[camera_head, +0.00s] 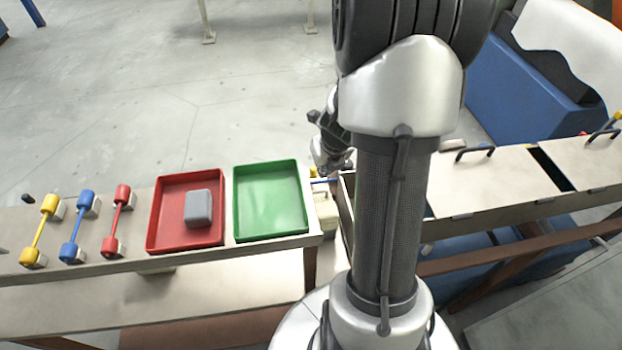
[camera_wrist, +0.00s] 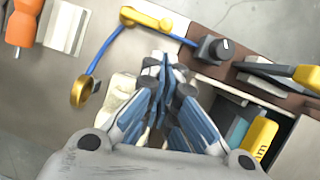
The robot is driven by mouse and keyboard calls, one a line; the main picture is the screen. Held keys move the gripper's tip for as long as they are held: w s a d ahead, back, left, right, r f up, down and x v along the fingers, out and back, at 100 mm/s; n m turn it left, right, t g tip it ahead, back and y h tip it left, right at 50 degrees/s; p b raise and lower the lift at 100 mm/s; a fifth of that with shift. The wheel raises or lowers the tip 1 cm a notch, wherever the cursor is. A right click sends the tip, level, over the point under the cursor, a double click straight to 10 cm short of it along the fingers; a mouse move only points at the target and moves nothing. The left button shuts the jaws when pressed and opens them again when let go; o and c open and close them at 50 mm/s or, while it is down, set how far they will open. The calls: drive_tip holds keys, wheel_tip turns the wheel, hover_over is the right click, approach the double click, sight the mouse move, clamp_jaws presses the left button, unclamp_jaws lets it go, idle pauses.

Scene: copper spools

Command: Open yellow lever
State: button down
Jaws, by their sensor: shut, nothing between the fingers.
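A yellow lever (camera_head: 40,232), a rod with a yellow knob at each end, lies along the bench at the far left of the head view. My gripper (camera_head: 334,172) is far to its right, just beyond the green tray's right edge. In the wrist view my gripper (camera_wrist: 160,68) has its fingers together and holds nothing. A yellow handle-like piece (camera_wrist: 145,17) sits ahead of the fingers, joined to a blue cord or rod that runs to a yellow ring (camera_wrist: 84,92). I cannot tell whether these belong to any lever.
A blue lever (camera_head: 77,228) and a red lever (camera_head: 116,221) stand beside the yellow one. A red tray (camera_head: 158,236) holds a grey block (camera_head: 198,208); a green tray (camera_head: 270,203) is empty. Near my fingers are a black knob (camera_wrist: 213,48) and an open compartment with a yellow tool (camera_wrist: 260,138).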

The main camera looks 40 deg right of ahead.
drive_tip(key=b+x, duration=0.6)
drive_tip(key=x, duration=0.3)
drive_tip(key=shift+f, duration=0.35)
drive_tip(key=shift+d, duration=0.2)
drive_tip(key=shift+w+d+n, duration=0.15)
drive_tip(key=shift+n, duration=0.25)
